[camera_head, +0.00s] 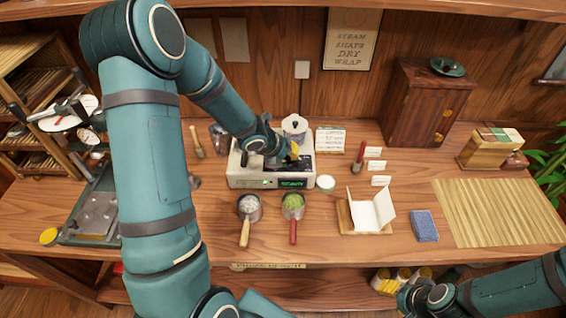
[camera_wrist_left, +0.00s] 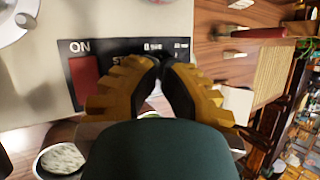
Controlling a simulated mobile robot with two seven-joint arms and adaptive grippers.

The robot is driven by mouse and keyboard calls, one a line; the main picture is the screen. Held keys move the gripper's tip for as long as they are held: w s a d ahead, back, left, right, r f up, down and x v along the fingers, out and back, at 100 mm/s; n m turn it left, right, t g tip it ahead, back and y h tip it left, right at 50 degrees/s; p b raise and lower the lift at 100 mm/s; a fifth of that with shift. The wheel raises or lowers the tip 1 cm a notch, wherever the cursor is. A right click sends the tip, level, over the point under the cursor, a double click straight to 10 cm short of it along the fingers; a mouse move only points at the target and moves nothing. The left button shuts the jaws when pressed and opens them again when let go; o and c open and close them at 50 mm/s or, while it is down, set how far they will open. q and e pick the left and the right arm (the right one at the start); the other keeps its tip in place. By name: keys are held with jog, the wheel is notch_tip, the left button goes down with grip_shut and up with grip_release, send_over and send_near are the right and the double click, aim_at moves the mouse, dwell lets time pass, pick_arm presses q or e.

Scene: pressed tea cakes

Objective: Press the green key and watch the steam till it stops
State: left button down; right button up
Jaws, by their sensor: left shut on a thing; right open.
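The pale steam machine (camera_head: 240,178) stands mid-table, with a lit green readout (camera_head: 293,183) on its front. My left gripper (camera_head: 291,158) is over its top. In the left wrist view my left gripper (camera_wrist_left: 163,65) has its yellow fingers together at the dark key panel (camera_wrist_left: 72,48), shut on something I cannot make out. A red key (camera_wrist_left: 84,80) beside the word ON shows left of the fingers. No green key shows; the fingers cover part of the panel. I see no clear steam.
A pan of pale bits (camera_head: 249,207) and a pan of green leaves (camera_head: 293,205) stand before the machine. Right are a folded white wrap (camera_head: 372,212), blue cards (camera_head: 424,226) and a bamboo mat (camera_head: 495,212).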

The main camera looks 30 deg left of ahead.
aim_at(288, 165)
pick_arm(q)
jog(key=shift+f+b, duration=0.4)
jog(key=shift+b, duration=0.05)
dwell(0.4)
dwell(0.3)
jog(key=shift+r+p, duration=0.8)
jog(key=shift+r, duration=0.1)
notch_tip(288, 165, up, 5)
jog(key=p, duration=0.4)
jog(key=shift+p, duration=0.3)
dwell(0.4)
